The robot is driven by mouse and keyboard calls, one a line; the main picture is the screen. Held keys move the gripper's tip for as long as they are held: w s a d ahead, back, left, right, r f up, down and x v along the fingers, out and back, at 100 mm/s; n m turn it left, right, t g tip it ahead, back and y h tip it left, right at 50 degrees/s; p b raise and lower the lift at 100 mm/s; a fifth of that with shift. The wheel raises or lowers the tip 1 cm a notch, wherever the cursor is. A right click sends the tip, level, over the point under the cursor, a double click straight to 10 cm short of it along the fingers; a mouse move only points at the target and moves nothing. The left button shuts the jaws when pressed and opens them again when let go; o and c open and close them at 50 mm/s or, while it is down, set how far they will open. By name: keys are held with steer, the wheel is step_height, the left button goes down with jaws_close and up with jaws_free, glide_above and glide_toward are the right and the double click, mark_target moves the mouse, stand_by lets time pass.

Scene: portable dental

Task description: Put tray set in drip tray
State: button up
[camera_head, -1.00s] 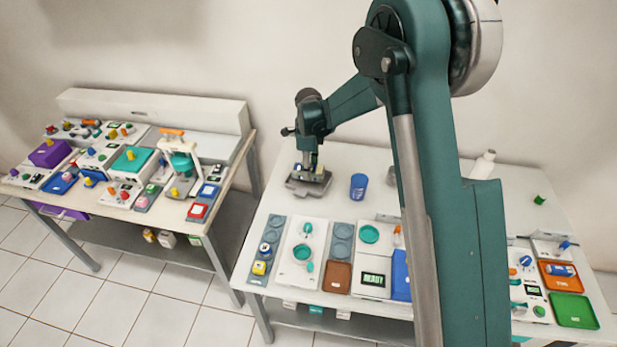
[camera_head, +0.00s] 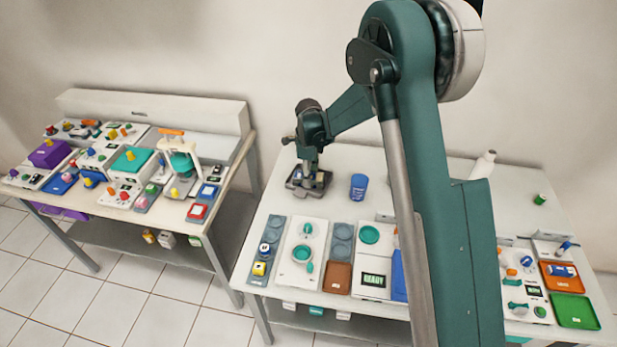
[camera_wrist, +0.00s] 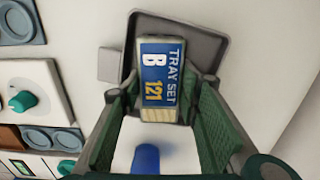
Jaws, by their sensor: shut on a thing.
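The tray set (camera_wrist: 157,80) is a small box with a blue label reading "TRAY SET B 121". In the wrist view it sits between the two green-padded fingers of my gripper (camera_wrist: 165,92), which is shut on it. The grey drip tray (camera_wrist: 207,45) is a shallow rimmed tray beneath and behind the box. The box overlaps the tray's left part in this view; whether it touches the tray floor I cannot tell. In the head view my gripper (camera_head: 310,177) points down over the drip tray (camera_head: 293,183) at the table's back left, hiding part of it.
A blue cup (camera_head: 358,187) stands just right of the drip tray; it also shows in the wrist view (camera_wrist: 146,160). Devices and a brown tray (camera_head: 338,277) line the table's front. Bare table surrounds the drip tray's back and left.

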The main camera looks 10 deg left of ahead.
steer(key=shift+f, duration=0.1)
steer(key=o, duration=0.7)
step_height(320, 180, up, 12)
steer(key=shift+r+p, duration=0.15)
steer(key=shift+p, duration=0.4)
stand_by(0.6)
